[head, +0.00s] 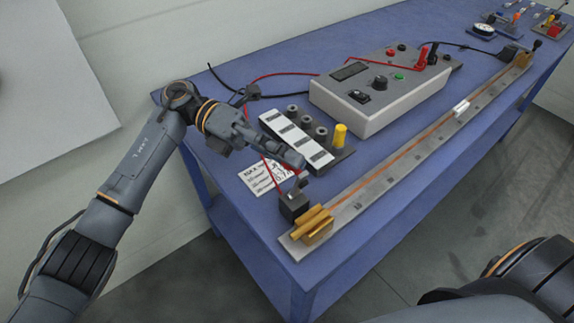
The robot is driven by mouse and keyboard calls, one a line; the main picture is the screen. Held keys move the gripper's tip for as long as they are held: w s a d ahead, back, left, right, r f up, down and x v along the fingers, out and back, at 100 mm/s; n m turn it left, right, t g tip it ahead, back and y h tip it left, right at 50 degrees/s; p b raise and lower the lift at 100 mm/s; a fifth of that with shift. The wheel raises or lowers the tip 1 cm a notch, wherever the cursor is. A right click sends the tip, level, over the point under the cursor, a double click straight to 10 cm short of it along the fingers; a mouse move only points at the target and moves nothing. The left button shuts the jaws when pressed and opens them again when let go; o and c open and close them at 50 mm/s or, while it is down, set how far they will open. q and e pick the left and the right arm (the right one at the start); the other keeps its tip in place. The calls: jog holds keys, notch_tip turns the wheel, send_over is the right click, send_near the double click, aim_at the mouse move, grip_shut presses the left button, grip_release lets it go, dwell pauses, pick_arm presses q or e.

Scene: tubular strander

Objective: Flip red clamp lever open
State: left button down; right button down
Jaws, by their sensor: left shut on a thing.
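Thin red parts show just below the fingers, and I cannot clearly tell lever from red lead there, nor the lever's angle. A brass clamp piece (314,228) sits beside the block at the rail's near end. My right gripper is not in view.
The long rail (390,157) with a copper-coloured strip runs along the blue table (235,208). A grey instrument box (375,92), a white labelled strip (293,138), a yellow plug (340,134) and a printed card (258,178) are close by. Red and black leads cross the table.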

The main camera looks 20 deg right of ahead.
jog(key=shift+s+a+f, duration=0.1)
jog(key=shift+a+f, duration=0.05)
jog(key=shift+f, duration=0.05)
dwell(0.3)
pick_arm(q)
jog(key=c, duration=1.2)
grip_release()
jog(key=shift+w, duration=0.1)
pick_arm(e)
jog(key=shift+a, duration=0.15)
pick_arm(q)
jog(key=shift+w+a, duration=0.1)
jog(key=v, duration=1.1)
jog(key=shift+w+a+f, duration=0.15)
jog(key=shift+w+a, duration=0.05)
jog(key=shift+w, duration=0.15)
